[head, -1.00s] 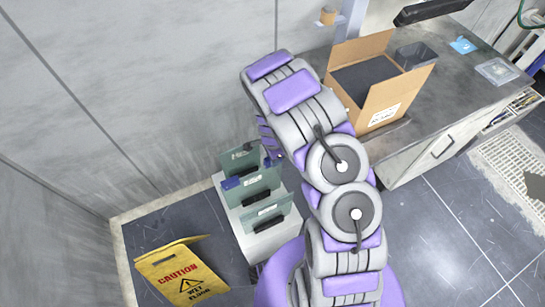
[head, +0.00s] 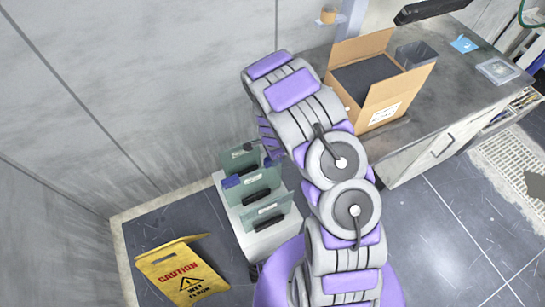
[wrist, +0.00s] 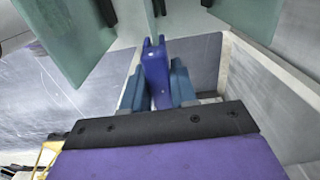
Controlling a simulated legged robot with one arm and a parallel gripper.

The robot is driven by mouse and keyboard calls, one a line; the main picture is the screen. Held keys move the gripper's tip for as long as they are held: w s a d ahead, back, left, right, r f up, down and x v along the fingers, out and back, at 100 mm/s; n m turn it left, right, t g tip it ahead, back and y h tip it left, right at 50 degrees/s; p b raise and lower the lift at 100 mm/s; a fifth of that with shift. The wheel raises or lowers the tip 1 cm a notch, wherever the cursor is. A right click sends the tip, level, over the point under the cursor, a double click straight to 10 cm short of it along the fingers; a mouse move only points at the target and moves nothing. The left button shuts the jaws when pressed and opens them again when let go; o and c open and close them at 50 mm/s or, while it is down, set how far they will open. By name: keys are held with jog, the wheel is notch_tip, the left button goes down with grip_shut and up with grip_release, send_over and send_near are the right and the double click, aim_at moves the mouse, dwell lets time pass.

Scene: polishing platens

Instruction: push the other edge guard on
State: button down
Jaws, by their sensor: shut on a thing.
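Several greenish glass plates stand upright in a white rack (head: 262,240) in the head view. A blue edge guard (head: 231,182) sits at the left end of the middle plate (head: 258,186). My gripper (wrist: 159,88) is shut on another dark blue edge guard (wrist: 156,70) in the wrist view, one finger on each side. That guard points at a thin plate (wrist: 151,22) seen nearly edge-on, close to its edge; I cannot tell whether they touch. In the head view my arm hides most of my gripper, and a small blue part of the guard (head: 269,162) shows at the plate's right end.
Neighbouring plates (wrist: 70,38) and (wrist: 252,14) flank the held guard closely. A bench with an open cardboard box (head: 388,105) is at the right. The wall is behind the rack.

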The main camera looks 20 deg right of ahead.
jog(key=shift+f, duration=1.5)
dwell(1.4)
dwell(0.4)
jog(key=c, duration=0.8)
grip_release()
notch_tip(320, 180, up, 17)
jog(key=p, duration=0.2)
jog(key=shift+r, duration=0.15)
